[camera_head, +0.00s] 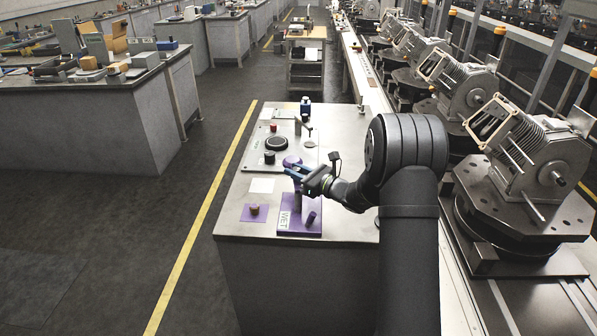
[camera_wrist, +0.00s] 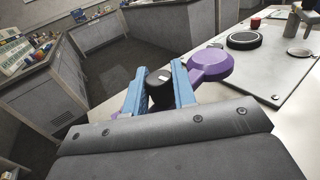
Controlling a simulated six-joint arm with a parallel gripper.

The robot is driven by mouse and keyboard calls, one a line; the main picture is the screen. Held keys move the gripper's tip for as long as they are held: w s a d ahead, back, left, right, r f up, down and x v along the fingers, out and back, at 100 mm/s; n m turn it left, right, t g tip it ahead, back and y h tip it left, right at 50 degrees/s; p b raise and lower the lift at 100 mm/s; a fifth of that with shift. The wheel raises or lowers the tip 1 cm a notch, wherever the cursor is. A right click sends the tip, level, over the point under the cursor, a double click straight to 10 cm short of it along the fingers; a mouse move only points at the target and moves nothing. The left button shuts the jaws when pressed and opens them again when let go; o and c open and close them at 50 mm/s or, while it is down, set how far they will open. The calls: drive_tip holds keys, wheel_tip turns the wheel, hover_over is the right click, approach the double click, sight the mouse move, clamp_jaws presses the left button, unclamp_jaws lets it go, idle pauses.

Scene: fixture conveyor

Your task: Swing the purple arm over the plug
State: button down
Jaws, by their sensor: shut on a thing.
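A purple arm with a round, flat end shows in the head view (camera_head: 291,161) and in the wrist view (camera_wrist: 212,65). My gripper (camera_head: 291,173), with blue fingers in the wrist view (camera_wrist: 159,70), is shut on a black knob (camera_wrist: 158,88) beside it. The knob's join to the purple arm is hidden. The arm's round end points toward the back of the table. A purple base (camera_head: 287,229) marked WET stands below my gripper. A brown plug (camera_head: 254,209) sits upright on a purple square (camera_head: 246,217) to the left of this base, with nothing above it.
A white card (camera_head: 262,186) lies behind the plug. A dark blue bottle (camera_head: 305,105) stands farther back. Conveyor fixtures (camera_head: 515,195) line the right.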

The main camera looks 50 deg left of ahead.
drive_tip(key=n+g, duration=0.1)
drive_tip(key=s+n+g+h, duration=0.1)
drive_tip(key=g, duration=0.1)
drive_tip(key=n+g+h, duration=0.1)
drive_tip(key=g, duration=0.1)
drive_tip(key=shift+s+a+n, duration=0.15)
drive_tip(key=shift+a+n, duration=0.15)
drive_tip(key=shift+s+d+n+g+h, duration=0.1)
drive_tip(key=shift+s+n+g+h, duration=0.45)
drive_tip(key=shift+n+g+h, duration=0.95)
drive_tip(key=shift+s+n+g+h, duration=0.5)
drive_tip(key=shift+n+g+h, duration=0.75)
drive_tip(key=shift+h, duration=0.5)
drive_tip(key=shift+s+d+n+g+h, duration=0.1)
drive_tip(key=shift+s+n+g+h, duration=0.45)
drive_tip(key=shift+n+g+h, duration=0.95)
drive_tip(key=shift+h, duration=0.25)
drive_tip(key=c, duration=1.2)
unclamp_jaws()
